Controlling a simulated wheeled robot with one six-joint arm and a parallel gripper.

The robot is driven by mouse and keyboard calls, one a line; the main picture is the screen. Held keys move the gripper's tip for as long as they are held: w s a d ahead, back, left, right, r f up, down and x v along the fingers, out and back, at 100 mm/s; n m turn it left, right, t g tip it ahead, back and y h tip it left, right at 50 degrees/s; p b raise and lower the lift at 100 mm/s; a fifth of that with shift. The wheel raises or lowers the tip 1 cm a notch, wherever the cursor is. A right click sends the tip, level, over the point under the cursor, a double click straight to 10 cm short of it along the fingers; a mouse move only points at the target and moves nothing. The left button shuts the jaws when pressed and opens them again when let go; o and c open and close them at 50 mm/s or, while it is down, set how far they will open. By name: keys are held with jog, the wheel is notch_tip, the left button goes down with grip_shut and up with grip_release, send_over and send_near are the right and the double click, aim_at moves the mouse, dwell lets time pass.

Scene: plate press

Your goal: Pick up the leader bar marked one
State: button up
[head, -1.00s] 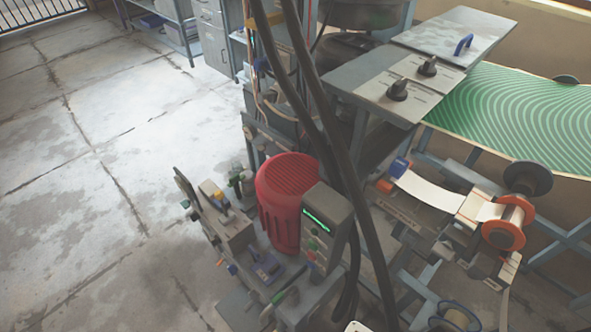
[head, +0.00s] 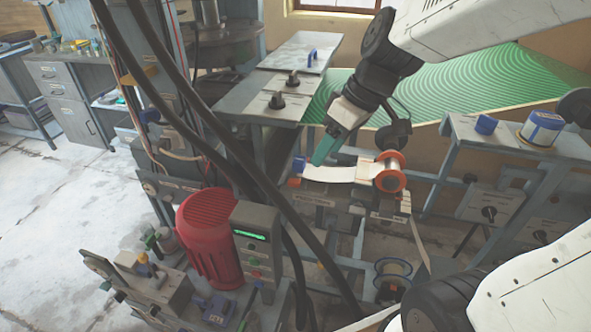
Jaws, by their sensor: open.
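My gripper (head: 322,160), with green fingers, reaches down from the upper right. It is open, pointing at the left part of a white strip (head: 330,174) on a small bench unit. A blue piece (head: 299,164) sits at the strip's left end, just left of the fingertips. The strip runs right to an orange-flanged reel (head: 390,172). No mark "one" is legible, so I cannot tell which part is the leader bar. The fingers hide part of the area behind the strip.
Thick black cables (head: 215,150) hang across the front left. A red motor (head: 208,240) and a control box (head: 256,245) stand below left. A grey table (head: 236,97) with knobs stands behind left. A shelf (head: 470,133) with a blue-topped tin (head: 541,129) is at right.

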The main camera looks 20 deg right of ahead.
aim_at(301, 160)
jog(key=w+d+f+n+t+y, duration=0.1)
jog(key=w+d+f+n, duration=0.1)
jog(key=w+f, duration=0.3)
jog(key=w+d+f+n+t, duration=0.1)
jog(key=w+d+f+n, duration=0.1)
jog(key=w, duration=0.5)
jog(key=x, duration=0.8)
jog(key=shift+w+a, duration=0.1)
jog(key=shift+w, duration=0.15)
jog(key=c, duration=1.1)
